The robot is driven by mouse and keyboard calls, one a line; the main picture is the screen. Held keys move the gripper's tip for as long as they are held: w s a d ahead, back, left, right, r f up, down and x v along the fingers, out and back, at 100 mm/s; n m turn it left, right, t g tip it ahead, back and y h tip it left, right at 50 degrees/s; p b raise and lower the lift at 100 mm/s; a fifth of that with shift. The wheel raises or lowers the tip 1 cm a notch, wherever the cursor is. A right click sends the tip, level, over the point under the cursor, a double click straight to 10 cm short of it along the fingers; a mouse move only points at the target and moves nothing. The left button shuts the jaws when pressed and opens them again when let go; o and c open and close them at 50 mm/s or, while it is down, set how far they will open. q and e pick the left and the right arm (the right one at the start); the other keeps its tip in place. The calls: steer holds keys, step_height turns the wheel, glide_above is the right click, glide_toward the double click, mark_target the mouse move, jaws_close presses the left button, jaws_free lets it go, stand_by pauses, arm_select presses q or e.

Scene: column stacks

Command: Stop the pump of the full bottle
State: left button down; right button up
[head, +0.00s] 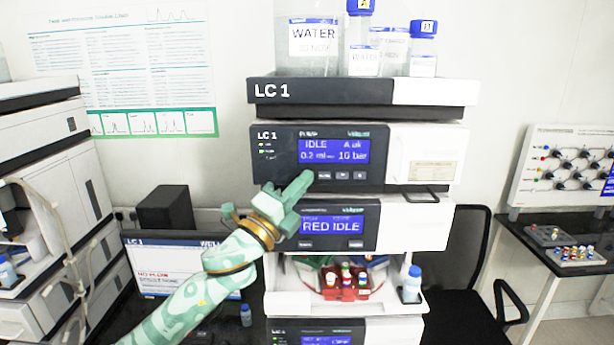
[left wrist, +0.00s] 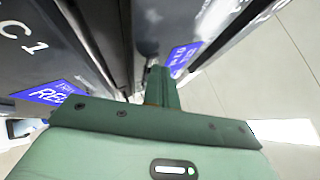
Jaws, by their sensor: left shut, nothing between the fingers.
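The pump module (head: 275,172), marked LC 1, has a blue screen (head: 333,150) reading IDLE, about 0.2 ml and 10 bar, with a row of small buttons (head: 342,175) below. My left gripper (head: 304,181) is shut and empty, its tip at the left end of that button row; whether it touches cannot be told. Its fingers also show in the left wrist view (left wrist: 160,85), close to the dark fronts. A large clear bottle labelled WATER (head: 314,62) stands in the top tray, its top cut off. Smaller blue-capped bottles (head: 423,48) stand beside it; fill levels are unclear. My right gripper is out of view.
The top tray (head: 320,92) is also marked LC 1. Below the pump, another module (head: 400,230) shows RED IDLE, with a red vial rack (head: 345,292) underneath. A monitor (head: 165,265) stands behind my arm. Another instrument stack (head: 45,130) is at left, a dark table (head: 540,250) at right.

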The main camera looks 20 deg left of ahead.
arm_select(q)
steer(key=shift+s, duration=0.1)
steer(key=shift+s+d+p, duration=0.25)
steer(key=shift+s+p, duration=0.05)
steer(key=shift+s, duration=0.4)
steer(key=shift+s, duration=0.1)
steer(key=shift+s+d+p, duration=0.2)
steer(key=shift+s+p, duration=0.05)
steer(key=shift+s, duration=0.5)
steer(key=shift+s+d+p, duration=0.25)
steer(key=shift+s, duration=0.55)
steer(key=shift+s+d+p, duration=0.2)
steer(key=shift+s+p, duration=0.05)
steer(key=shift+s, duration=0.5)
